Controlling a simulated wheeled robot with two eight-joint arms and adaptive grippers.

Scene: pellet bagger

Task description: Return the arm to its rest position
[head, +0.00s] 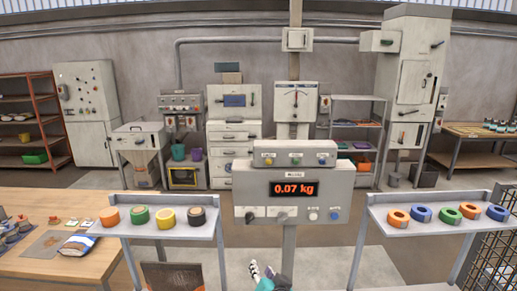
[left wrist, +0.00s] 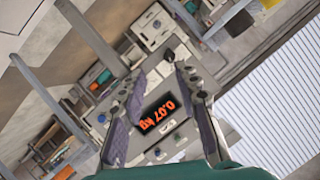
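My left gripper (head: 263,272) shows only in part at the bottom middle of the head view, below the scale's display box. In the left wrist view, the two fingers of this gripper (left wrist: 158,80) stand apart with nothing between them. The red "0.07 kg" readout shows through the gap, farther off. A teal surface fills the bottom edge of that view. My right gripper is in neither view.
The display box (head: 292,205) stands on a post ahead. A left shelf (head: 180,233) and a right shelf (head: 428,226) hold tape rolls. A wooden table (head: 40,205) with a blue-and-white bag (head: 77,244) is at left. A wire cage (head: 495,262) is at lower right.

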